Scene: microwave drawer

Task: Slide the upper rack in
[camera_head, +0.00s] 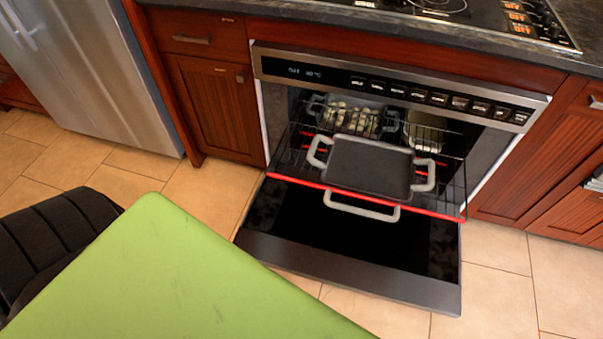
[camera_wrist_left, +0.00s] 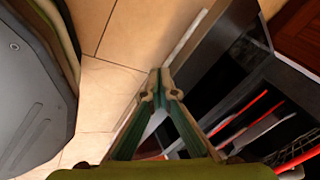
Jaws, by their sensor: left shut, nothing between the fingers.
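In the head view a wire rack (camera_head: 451,191) with a red front edge sticks out of the open oven (camera_head: 355,68), over its lowered door (camera_head: 350,277). I take it as the upper rack; a lower one is not clearly visible. A dark pan (camera_head: 370,168) with grey handles sits on it, hiding much of the wires. Neither gripper is visible in the head view.
Behind the pan are a dish (camera_head: 345,117) with pale food pieces and another container (camera_head: 424,131). Cabinets (camera_head: 212,105) flank the oven, and a cooktop (camera_head: 455,17) is above. Tiled floor (camera_head: 125,163) is bare at the left. A large green surface hides the lower left.

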